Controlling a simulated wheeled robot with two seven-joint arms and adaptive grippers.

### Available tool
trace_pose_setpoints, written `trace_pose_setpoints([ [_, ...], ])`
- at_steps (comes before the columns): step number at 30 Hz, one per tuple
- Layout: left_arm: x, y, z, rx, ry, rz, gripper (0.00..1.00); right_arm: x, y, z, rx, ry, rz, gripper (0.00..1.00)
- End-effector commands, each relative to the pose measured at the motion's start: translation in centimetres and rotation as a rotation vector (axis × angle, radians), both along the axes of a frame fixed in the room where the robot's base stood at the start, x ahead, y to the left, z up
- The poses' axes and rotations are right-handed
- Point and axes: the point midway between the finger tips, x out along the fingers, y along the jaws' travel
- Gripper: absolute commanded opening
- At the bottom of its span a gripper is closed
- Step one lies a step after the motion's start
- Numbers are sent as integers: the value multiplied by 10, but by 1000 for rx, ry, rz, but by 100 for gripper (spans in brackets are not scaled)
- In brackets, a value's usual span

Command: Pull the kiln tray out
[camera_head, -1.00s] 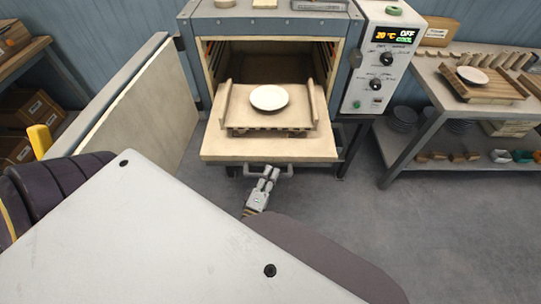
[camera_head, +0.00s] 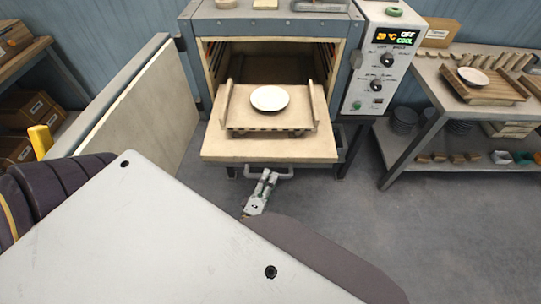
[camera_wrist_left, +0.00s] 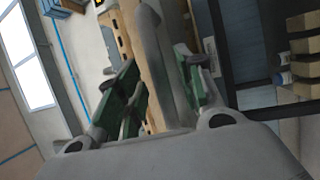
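The kiln tray (camera_head: 222,150), a pale slab with a raised rail on each side, sticks out of the kiln's open mouth. A white plate (camera_head: 269,99) lies on it. A grey handle (camera_head: 285,174) hangs below its front edge. My left gripper (camera_head: 267,178) is at the handle. In the left wrist view the handle (camera_wrist_left: 163,70) runs between the partly closed fingers of my left gripper (camera_wrist_left: 165,85), which appear shut on it; the exact contact is partly hidden. My right gripper is not in view.
The kiln door (camera_head: 135,105) stands open at the left. The control box (camera_head: 381,60) is on the kiln's right side. A shelf table (camera_head: 440,90) with pottery stands at the right. The floor (camera_head: 355,210) in front and to the right is clear.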

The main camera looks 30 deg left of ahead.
Motion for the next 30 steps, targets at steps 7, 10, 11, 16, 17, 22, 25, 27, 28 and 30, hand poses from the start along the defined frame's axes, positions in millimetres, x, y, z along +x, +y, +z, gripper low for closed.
trace_pose_setpoints([
  [7,-29,-5,-6,0,3,-1,37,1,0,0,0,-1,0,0],
  [10,-40,-6,-8,0,4,-1,37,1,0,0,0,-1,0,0],
  [11,-43,-7,-8,0,3,-1,37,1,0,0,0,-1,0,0],
  [16,-53,-8,-10,-1,3,-1,37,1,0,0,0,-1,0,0],
  [17,-55,-9,-10,-1,2,-1,37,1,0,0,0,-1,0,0],
  [22,-56,-9,-10,-1,1,-1,37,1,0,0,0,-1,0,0],
  [25,-56,-9,-11,0,2,-1,37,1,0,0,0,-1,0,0],
  [27,-56,-9,-10,0,2,0,37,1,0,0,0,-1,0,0],
  [28,-56,-9,-10,0,2,0,37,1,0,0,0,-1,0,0],
  [30,-56,-9,-10,0,2,0,37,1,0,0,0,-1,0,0],
])
